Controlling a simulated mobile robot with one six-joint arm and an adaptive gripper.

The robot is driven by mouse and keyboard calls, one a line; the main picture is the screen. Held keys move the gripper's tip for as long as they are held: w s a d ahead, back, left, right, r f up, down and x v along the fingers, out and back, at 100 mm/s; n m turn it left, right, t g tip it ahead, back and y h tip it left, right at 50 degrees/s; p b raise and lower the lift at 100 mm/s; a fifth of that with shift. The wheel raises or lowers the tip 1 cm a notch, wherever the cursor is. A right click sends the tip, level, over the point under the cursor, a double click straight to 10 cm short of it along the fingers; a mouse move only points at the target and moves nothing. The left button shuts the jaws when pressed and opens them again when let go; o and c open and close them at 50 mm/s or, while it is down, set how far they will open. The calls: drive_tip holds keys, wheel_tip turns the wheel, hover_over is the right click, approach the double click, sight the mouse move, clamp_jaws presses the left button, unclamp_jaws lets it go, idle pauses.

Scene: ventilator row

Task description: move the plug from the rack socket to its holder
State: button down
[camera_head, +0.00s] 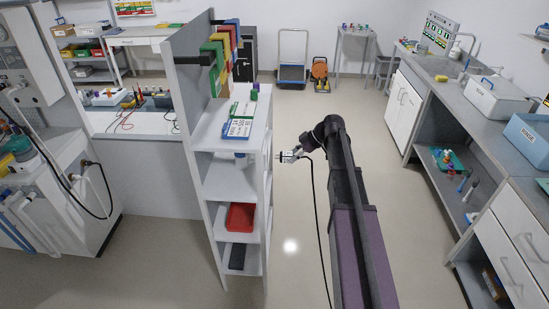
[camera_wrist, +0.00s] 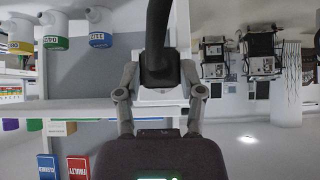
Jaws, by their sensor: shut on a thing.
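My gripper (camera_head: 287,156) is at the end of my arm, just right of the grey shelf rack in the head view. In the wrist view my gripper (camera_wrist: 159,76) has its two fingers closed on the sides of a black plug (camera_wrist: 158,66). A thick black cable runs up from the plug in that view. In the head view a black cable (camera_head: 316,198) hangs from the gripper toward the floor. A pale block (camera_wrist: 160,96) shows behind the plug; I cannot tell whether it is the holder or whether the plug touches it. The rack socket cannot be made out clearly.
The shelf rack (camera_head: 195,160) stands close left of my gripper, with a red bin (camera_head: 240,217) on a lower shelf. Coloured binders (camera_head: 218,65) stand at its top. A counter with a grey box (camera_head: 496,97) runs along the right.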

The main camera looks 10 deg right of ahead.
drive_tip(key=shift+s+d, duration=0.1)
drive_tip(key=shift+d, duration=0.35)
drive_tip(key=shift+f, duration=0.1)
drive_tip(key=shift+f+b, duration=0.95)
drive_tip(key=shift+b, duration=0.15)
drive_tip(key=shift+s, duration=0.2)
